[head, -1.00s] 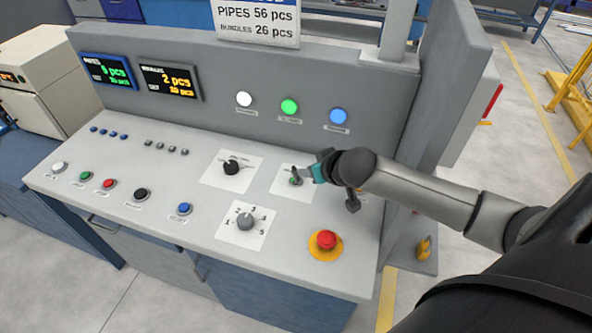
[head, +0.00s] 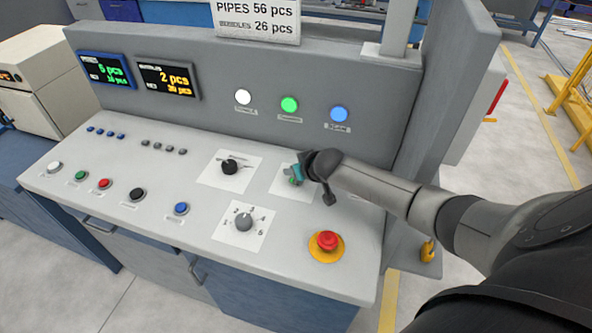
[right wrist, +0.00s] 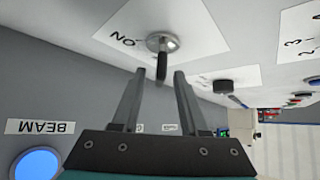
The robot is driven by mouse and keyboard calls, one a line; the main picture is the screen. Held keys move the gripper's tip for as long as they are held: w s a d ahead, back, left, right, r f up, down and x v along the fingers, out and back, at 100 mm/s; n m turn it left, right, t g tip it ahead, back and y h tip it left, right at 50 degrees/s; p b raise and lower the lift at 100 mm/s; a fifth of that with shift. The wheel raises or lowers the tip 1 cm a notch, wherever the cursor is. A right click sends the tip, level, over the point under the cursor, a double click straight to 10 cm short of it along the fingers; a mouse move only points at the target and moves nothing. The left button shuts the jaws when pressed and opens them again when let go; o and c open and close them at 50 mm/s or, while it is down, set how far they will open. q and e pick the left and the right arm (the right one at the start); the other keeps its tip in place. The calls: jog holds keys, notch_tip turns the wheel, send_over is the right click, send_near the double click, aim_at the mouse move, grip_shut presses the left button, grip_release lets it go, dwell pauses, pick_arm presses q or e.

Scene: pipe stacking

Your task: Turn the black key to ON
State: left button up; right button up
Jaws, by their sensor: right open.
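The black key (right wrist: 162,66) sits in a round metal lock on a white plate (right wrist: 190,22) in the right wrist view. The plate's "ON" label appears upside down beside the lock. My right gripper (right wrist: 160,74) is open, with one finger on each side of the key's free end. I see a gap on both sides and cannot tell any contact. In the head view my right gripper (head: 296,176) is over the key's plate (head: 281,189), and the key is mostly hidden there. My left gripper is not in view.
A black selector (head: 231,167) is left of the key's plate, and a grey numbered dial (head: 243,222) is below it. A red emergency button (head: 327,240) is near the front right. White, green and blue lamps (head: 339,114) are on the upright panel behind.

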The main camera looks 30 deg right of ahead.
jog(key=shift+f, duration=0.1)
grip_shut()
dwell(0.4)
